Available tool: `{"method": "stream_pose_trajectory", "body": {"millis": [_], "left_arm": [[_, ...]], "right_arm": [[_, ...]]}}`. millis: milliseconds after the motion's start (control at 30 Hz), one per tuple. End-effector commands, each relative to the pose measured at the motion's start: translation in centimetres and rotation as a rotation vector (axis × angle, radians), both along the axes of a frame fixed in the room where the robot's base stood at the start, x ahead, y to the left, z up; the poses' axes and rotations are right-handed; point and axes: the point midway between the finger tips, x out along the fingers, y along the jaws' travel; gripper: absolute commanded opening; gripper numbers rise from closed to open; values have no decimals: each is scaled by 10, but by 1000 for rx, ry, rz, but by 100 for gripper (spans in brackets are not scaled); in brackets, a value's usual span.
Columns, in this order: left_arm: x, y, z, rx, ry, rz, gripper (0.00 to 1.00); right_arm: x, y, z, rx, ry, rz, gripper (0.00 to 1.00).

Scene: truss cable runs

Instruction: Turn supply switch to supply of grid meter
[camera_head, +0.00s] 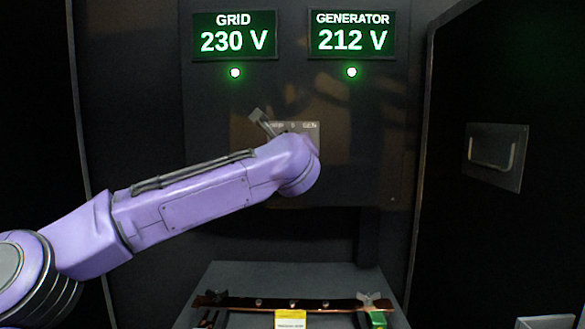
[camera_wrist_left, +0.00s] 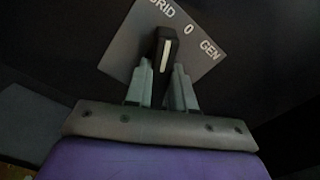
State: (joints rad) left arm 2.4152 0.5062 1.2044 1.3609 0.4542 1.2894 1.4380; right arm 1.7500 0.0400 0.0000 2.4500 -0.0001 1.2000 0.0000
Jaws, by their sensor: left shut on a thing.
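The supply switch has a black knob with a white line (camera_wrist_left: 165,53) in the left wrist view. It sits on a grey plate marked GRID, 0 and GEN (camera_wrist_left: 128,48). My left gripper (camera_wrist_left: 164,80) is shut on the knob, one finger on each side. The plate looks tilted in this view; the white line points left of the 0, toward the GRID side. In the head view the plate (camera_head: 309,128) shows partly above my wrist, which hides the knob. The grid meter (camera_head: 235,36) reads 230 V and the generator meter (camera_head: 351,35) reads 212 V. My right gripper is out of view.
A dark door with a handle (camera_head: 492,155) stands at right. Below, a grey shelf (camera_head: 290,275) holds a copper-coloured bar (camera_head: 335,304) and a yellow label (camera_head: 290,319).

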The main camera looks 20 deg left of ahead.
Motion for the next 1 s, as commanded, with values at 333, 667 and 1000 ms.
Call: {"method": "stream_pose_trajectory", "body": {"millis": [333, 667, 1000], "left_arm": [[0, 0, -4, -212, -59, 1, 0], [0, -1, -2, -289, -80, -1, 0], [0, -1, -2, -298, -82, -1, 0]], "right_arm": [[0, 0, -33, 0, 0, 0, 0], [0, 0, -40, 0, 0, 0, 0], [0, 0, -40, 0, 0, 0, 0]]}}
